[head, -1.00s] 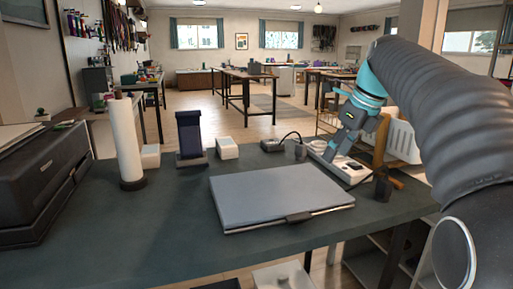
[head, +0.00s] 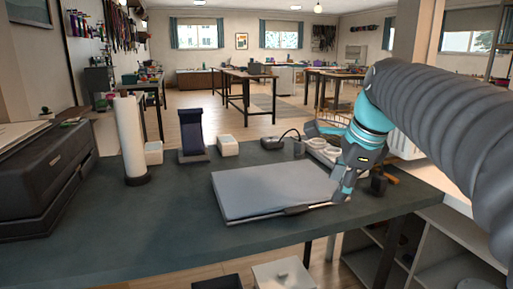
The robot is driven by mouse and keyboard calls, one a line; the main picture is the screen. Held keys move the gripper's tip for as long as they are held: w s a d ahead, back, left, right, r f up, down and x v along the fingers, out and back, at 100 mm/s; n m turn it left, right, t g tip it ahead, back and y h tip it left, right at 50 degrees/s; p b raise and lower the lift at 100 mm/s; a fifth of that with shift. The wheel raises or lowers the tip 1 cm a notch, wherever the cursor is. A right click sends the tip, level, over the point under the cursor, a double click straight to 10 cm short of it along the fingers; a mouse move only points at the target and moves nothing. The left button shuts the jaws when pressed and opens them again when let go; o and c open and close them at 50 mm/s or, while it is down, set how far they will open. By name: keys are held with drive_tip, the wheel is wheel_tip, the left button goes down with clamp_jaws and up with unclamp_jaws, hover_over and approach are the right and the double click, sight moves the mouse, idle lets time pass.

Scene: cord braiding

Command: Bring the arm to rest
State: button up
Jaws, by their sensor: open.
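My gripper (head: 339,196) points down at the right end of a flat grey board (head: 268,189) on the dark table (head: 170,233). Its fingertips are close to the board's right front corner; I cannot tell whether they touch it. The gripper is open, and I see nothing held in it. My arm reaches in from the right side of the head view and hides part of the table's right side.
A white roll (head: 131,140) stands upright at the left, beside a dark case (head: 42,185). A dark blue stand (head: 191,135), a small white box (head: 228,146) and a black device (head: 272,143) line the back. The table's front left is clear.

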drive_tip(key=s+a+f+n+t+h, duration=0.1)
drive_tip(key=s+f+n, duration=1.6)
drive_tip(key=s+n, duration=0.1)
drive_tip(key=shift+s+f+n+t+h, duration=0.3)
drive_tip(key=shift+n+h, duration=0.1)
drive_tip(key=shift+n, duration=0.3)
